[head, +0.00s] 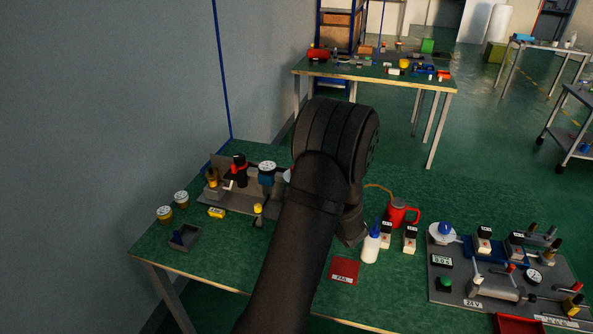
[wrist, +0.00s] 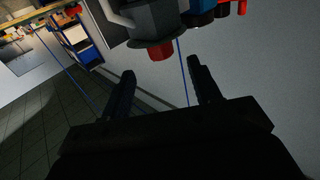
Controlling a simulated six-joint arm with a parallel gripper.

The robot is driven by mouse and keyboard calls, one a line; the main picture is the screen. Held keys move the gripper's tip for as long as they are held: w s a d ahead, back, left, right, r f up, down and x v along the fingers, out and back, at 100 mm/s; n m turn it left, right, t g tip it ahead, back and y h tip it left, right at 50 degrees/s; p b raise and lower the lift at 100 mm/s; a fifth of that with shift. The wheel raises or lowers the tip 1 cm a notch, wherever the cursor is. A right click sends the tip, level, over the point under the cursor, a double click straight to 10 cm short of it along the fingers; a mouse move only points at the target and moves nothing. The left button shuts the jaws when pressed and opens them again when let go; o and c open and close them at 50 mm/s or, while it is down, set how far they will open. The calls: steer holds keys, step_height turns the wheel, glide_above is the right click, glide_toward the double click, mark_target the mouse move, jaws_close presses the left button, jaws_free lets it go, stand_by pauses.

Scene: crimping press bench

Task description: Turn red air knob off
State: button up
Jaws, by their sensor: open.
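In the wrist view a red knob (wrist: 161,52) sits on the end of a dark cylindrical body (wrist: 150,22). The view looks tilted or upside down, so the knob points down in the picture. My gripper (wrist: 162,84) is open and empty; its two dark fingers stand either side of the knob's line, apart from it. In the head view my arm hides my fingers and part of the air fittings. A black fitting with a red ring (head: 239,170) shows left of my arm; I cannot tell whether it is the same red knob.
The wall borders the bench at left.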

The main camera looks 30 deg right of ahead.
steer(key=w, duration=0.8)
steer(key=shift+w, duration=0.2)
steer(key=c, duration=1)
